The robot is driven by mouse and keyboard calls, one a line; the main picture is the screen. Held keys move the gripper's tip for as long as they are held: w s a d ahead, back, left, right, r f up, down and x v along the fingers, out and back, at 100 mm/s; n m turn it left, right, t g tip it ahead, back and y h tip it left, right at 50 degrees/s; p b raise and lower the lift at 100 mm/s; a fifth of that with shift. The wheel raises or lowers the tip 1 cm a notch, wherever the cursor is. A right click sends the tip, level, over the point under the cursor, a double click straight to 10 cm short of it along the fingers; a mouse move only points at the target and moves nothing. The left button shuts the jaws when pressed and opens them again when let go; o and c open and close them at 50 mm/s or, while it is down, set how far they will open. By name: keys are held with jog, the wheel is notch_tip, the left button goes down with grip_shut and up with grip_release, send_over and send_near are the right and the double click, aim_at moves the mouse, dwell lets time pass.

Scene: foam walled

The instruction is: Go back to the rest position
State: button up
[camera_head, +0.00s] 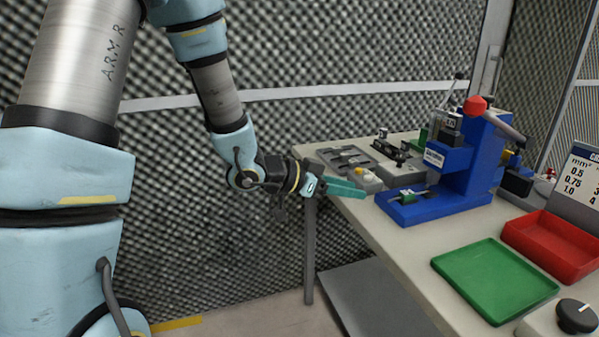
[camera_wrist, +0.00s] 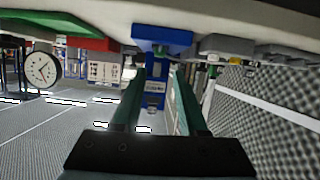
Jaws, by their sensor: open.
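My gripper (camera_head: 345,188) is at the near left edge of the workbench (camera_head: 400,240) in the head view, with its green fingers pointing right toward the blue press (camera_head: 455,170). In the wrist view, my gripper (camera_wrist: 160,92) shows two green fingers spread apart with nothing between them. The picture there is upside down, and the blue press (camera_wrist: 150,34) lies beyond the fingers. My gripper is open and empty. Whether the fingertips touch the bench edge is hard to tell.
A green tray (camera_head: 495,282) and a red tray (camera_head: 555,247) sit on the bench at right. Grey fixtures (camera_head: 345,158) stand at its back left. A bench leg (camera_head: 309,250) is below my gripper. Foam walls (camera_head: 240,230) stand behind. A round dial (camera_wrist: 41,70) shows in the wrist view.

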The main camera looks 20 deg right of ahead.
jog(key=w+a+f+n+t+y, duration=0.1)
jog(key=w+a+n+t+y, duration=0.3)
jog(key=w+a, duration=0.45)
jog(key=w+a+f+n+t+y, duration=0.1)
jog(key=w+a+n+t+y, duration=0.3)
jog(key=a, duration=0.8)
jog(key=s+a+n+g+y, duration=0.2)
jog(key=s+a+n, duration=0.2)
jog(key=a, duration=0.5)
jog(key=s+a+n+g+y, duration=0.3)
jog(key=s+a+n, duration=0.2)
jog(key=a, duration=0.4)
jog(key=shift+s+a+r+y+p, duration=0.15)
jog(key=shift+s+a+y+p, duration=0.1)
jog(key=shift+y+p, duration=0.1)
